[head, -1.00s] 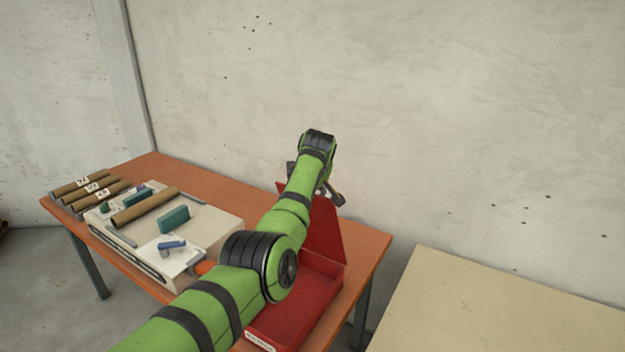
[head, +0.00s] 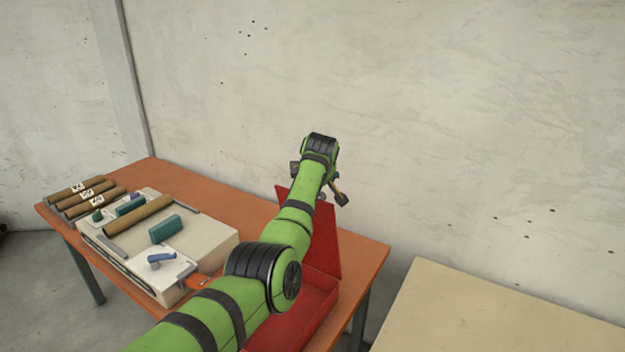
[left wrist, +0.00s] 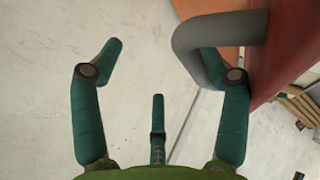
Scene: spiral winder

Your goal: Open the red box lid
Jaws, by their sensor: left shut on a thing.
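The red box (head: 318,318) sits at the right end of the orange table, partly hidden behind my left arm. Its red lid (head: 327,248) stands raised at the back of the box. My left gripper (head: 318,184) is at the lid's upper edge. In the left wrist view, the lid (left wrist: 288,40) is at the right, with a grey curved handle (left wrist: 200,42) projecting from it. The left gripper's (left wrist: 160,50) fingers stand apart, and the right finger is hooked behind the handle, which is held there. My right gripper is not in view.
On the orange table (head: 232,192) are a pale winder machine (head: 205,240) and several brown tubes (head: 92,198) at the left. A beige table (head: 480,310) stands at the right beyond a gap. The concrete wall is close behind.

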